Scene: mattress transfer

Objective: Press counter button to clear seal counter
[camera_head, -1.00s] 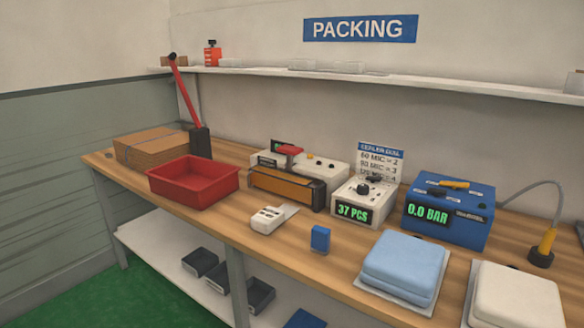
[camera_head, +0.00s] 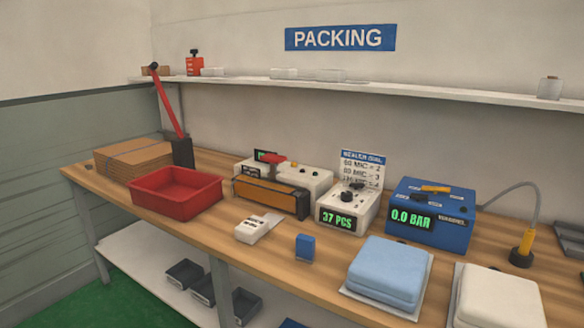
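The seal counter (camera_head: 346,206) is a small white box on the wooden bench, right of the sealer. Its green display (camera_head: 338,220) reads 37 PCS. A dark knob shows on its top face; other small controls there are too small to tell apart, so I cannot single out the counter button. The sealer (camera_head: 271,196) is a white machine with an orange-brown front bar, directly left of the counter. Neither of my grippers is in view.
A red tray (camera_head: 176,206) and cardboard stack (camera_head: 134,160) stand left. A white handheld device (camera_head: 254,229) and blue block (camera_head: 305,248) lie in front. A blue 0.0 BAR box (camera_head: 432,217) stands right, behind blue folded pads (camera_head: 388,272) and white pads (camera_head: 499,299). A shelf (camera_head: 370,89) runs above.

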